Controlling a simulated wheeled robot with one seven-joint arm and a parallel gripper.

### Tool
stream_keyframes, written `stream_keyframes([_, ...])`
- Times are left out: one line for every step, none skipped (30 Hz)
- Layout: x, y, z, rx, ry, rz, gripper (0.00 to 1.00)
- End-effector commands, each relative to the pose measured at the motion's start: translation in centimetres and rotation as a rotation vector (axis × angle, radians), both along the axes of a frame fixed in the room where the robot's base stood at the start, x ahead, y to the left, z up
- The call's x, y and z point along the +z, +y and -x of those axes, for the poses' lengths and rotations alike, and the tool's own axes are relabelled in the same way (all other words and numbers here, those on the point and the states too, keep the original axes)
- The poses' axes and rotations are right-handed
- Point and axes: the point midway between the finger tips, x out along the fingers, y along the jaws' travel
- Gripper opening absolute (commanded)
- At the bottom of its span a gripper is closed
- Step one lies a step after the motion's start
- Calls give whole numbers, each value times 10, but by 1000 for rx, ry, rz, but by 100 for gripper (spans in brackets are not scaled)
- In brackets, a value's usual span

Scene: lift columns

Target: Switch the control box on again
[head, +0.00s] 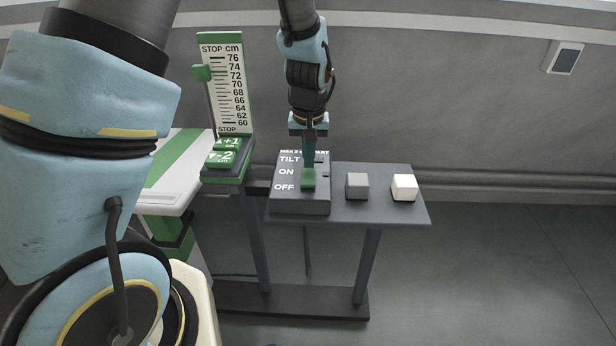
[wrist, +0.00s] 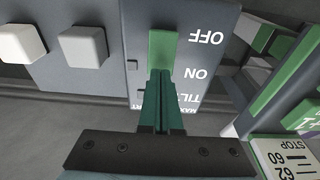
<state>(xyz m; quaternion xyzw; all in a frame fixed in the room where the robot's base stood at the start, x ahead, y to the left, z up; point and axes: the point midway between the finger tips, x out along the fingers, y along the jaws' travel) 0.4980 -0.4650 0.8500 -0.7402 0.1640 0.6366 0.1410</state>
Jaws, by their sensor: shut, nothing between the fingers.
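The dark grey control box (head: 300,206) stands on the left part of a small grey table, with TILT, ON and OFF printed down its face. It also shows upside down in the wrist view (wrist: 215,18). Its green switch knob (head: 308,181) sits beside the OFF label; in the wrist view the knob (wrist: 163,48) is beside OFF, reaching toward ON. My gripper (head: 309,164) is shut and empty, with its green fingers pointing down over the box. In the wrist view the fingertips (wrist: 161,74) are right at the knob's ON-side end; whether they touch cannot be told.
A grey cube (head: 357,186) and a white cube (head: 404,187) sit on the table (head: 385,213), right of the box. To the left stand a green-marked height scale (head: 226,85) and a panel with green buttons (head: 222,158). A wall rises behind; floor is free at right.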

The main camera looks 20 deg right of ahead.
Motion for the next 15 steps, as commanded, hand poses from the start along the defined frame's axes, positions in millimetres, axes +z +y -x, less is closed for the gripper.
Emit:
stream_keyframes([-1, 0, 0, 0, 0, 0, 0])
stream_keyframes([-2, 0, 0, 0, 0, 0, 0])
stream_keyframes([-2, 0, 0, 0, 0, 0, 0])
stream_keyframes([-3, 0, 0, 0, 0, 0, 0])
stream_keyframes([-3, 0, 0, 0, 0, 0, 0])
stream_keyframes([-4, 0, 0, 0, 1, 0, 0])
stream_keyframes([-4, 0, 0, 0, 1, 0, 0])
stream_keyframes([-5, 0, 0, 0, 1, 0, 0])
stream_keyframes([-5, 0, 0, 0, 1, 0, 0])
stream_keyframes([-6, 0, 0, 0, 1, 0, 0])
stream_keyframes([-6, 0, 0, 0, 1, 0, 0])
stream_keyframes([-7, 0, 0, 0, 1, 0, 0])
stream_keyframes([-7, 0, 0, 0, 1, 0, 0])
stream_keyframes([-8, 0, 0, 0, 1, 0, 0])
stream_keyframes([-8, 0, 0, 0, 1, 0, 0])
